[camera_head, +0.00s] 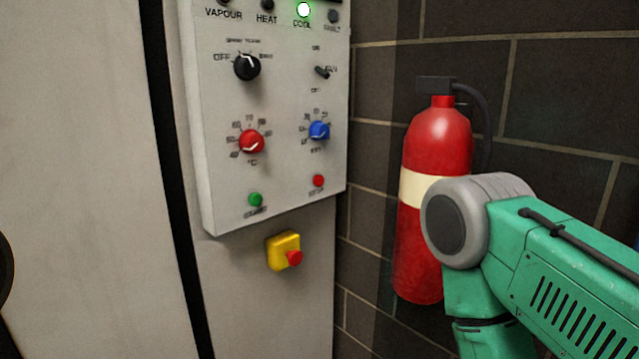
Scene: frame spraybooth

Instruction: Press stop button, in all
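The small red stop button (318,181) sits at the lower right of the grey control panel (225,190), above a small label that seems to read STOP. A green button (255,199) labelled START is to its left on the same panel. Below the panel, a yellow box (283,249) carries a separate red push button (294,258). Part of my green right arm is in view at the lower right, in front of the fire extinguisher. Neither gripper shows. Nothing touches the buttons.
The panel also has a black knob (247,67), a red knob (251,141), a blue knob (319,130), a toggle switch (322,72) and a lit green COOL lamp (304,9). A red fire extinguisher (432,150) hangs on the dark brick wall (560,90) to the right.

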